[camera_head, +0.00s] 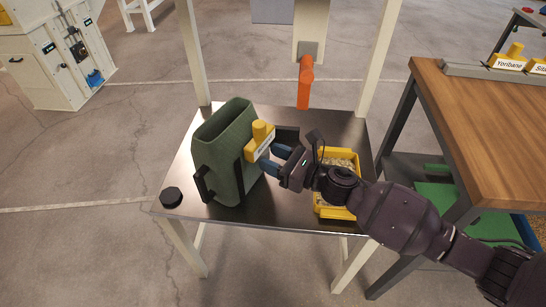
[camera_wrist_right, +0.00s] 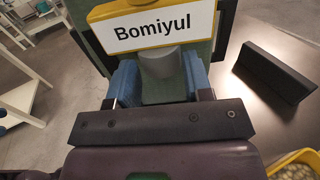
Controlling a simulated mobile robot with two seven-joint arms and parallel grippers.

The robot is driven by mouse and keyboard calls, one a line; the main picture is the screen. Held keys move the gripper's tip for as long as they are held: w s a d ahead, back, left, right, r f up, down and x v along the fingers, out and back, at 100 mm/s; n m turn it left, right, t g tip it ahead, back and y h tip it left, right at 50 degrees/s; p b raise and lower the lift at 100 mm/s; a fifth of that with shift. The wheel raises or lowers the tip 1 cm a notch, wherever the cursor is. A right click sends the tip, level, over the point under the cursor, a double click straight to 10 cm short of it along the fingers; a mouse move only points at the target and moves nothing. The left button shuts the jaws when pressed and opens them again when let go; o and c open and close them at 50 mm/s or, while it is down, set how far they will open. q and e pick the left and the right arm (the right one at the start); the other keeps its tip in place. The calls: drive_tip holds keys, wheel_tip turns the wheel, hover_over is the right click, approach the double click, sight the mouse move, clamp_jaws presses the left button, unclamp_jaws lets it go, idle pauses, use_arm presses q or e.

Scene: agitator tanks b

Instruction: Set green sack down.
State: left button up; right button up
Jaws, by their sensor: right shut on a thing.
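The green sack (camera_head: 225,155), boxy and open-topped, is upright but leaning slightly at the left of the dark metal table (camera_head: 290,218). A yellow and white label reading "Bomiyul" (camera_wrist_right: 155,27) is on its front, with a yellow knob on top. My right gripper (camera_head: 272,168) comes from the right, its blue fingers shut on the green sack just below the label. In the right wrist view a grey-green grip (camera_wrist_right: 163,78) shows between the fingers. I cannot tell whether the sack's base touches the table top. My left gripper is not in view.
A yellow bin (camera_head: 335,211) of pale pieces is on the table under my right arm. A black bracket (camera_wrist_right: 275,72) stands beside the sack. An orange spout (camera_head: 305,82) hangs behind; a wooden bench (camera_head: 490,125) is right.

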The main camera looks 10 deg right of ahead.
drive_tip(key=shift+r, duration=0.15)
drive_tip(key=o, duration=0.6)
drive_tip(key=shift+f, duration=0.25)
drive_tip(key=shift+c, duration=0.2)
drive_tip(key=o, duration=0.4)
drive_tip(key=shift+r, duration=0.1)
drive_tip(key=shift+o, duration=0.2)
drive_tip(key=shift+r, duration=0.25)
drive_tip(key=shift+s+d+f, duration=0.1)
drive_tip(key=shift+s+d, duration=0.15)
drive_tip(key=shift+d, duration=0.05)
drive_tip(key=v, duration=1.1)
drive_tip(key=shift+p, duration=0.4)
drive_tip(key=shift+s+d, duration=0.1)
